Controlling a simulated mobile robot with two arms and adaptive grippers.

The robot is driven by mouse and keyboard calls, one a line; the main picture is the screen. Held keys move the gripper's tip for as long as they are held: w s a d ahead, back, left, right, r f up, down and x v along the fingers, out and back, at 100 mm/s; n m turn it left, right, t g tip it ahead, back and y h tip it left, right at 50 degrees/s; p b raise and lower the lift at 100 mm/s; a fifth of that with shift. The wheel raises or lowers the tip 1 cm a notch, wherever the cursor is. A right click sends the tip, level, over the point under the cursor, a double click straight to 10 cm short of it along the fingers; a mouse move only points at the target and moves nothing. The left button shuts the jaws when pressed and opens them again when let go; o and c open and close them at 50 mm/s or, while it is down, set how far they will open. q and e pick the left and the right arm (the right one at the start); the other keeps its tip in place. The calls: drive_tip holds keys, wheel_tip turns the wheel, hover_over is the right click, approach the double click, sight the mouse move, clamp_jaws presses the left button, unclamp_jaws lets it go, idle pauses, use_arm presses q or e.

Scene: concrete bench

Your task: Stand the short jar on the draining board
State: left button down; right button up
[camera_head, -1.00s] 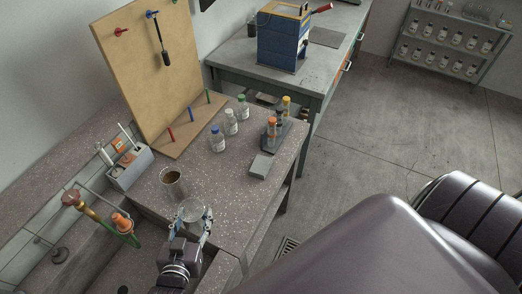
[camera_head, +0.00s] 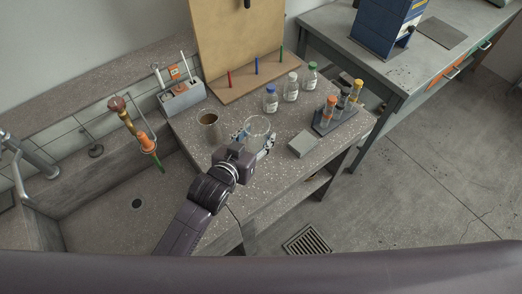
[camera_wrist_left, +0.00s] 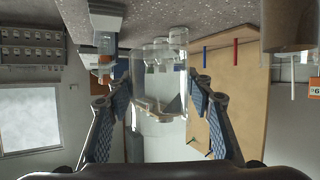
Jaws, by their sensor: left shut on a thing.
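The short jar (camera_head: 257,127) is clear glass, and my left gripper (camera_head: 252,140) is shut around it. In the head view it shows over the speckled worktop, right of the brown-filled cup. In the left wrist view the jar (camera_wrist_left: 160,85) sits between the two finger pads, seen through. I cannot tell how high its base is above the worktop. The speckled worktop (camera_head: 190,133) lies beside the sink; I cannot make out a separate draining board. My right gripper is not in view.
The cup (camera_head: 208,126) stands close left of the jar. Several capped bottles (camera_head: 270,100) stand behind. A tube rack (camera_head: 335,117) and a grey block (camera_head: 302,144) are to the right. The sink (camera_head: 110,195), with a tap, is at left. A pegboard (camera_head: 240,50) stands at the back.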

sight(258, 148)
use_arm(q)
wheel_tip(258, 148, down, 5)
drive_tip(key=shift+d+f, duration=0.15)
drive_tip(key=shift+f, duration=0.05)
drive_tip(key=shift+w+f, duration=0.1)
drive_tip(key=shift+f, duration=2.45)
drive_tip(key=c, duration=0.9)
unclamp_jaws()
drive_tip(key=shift+c, duration=0.2)
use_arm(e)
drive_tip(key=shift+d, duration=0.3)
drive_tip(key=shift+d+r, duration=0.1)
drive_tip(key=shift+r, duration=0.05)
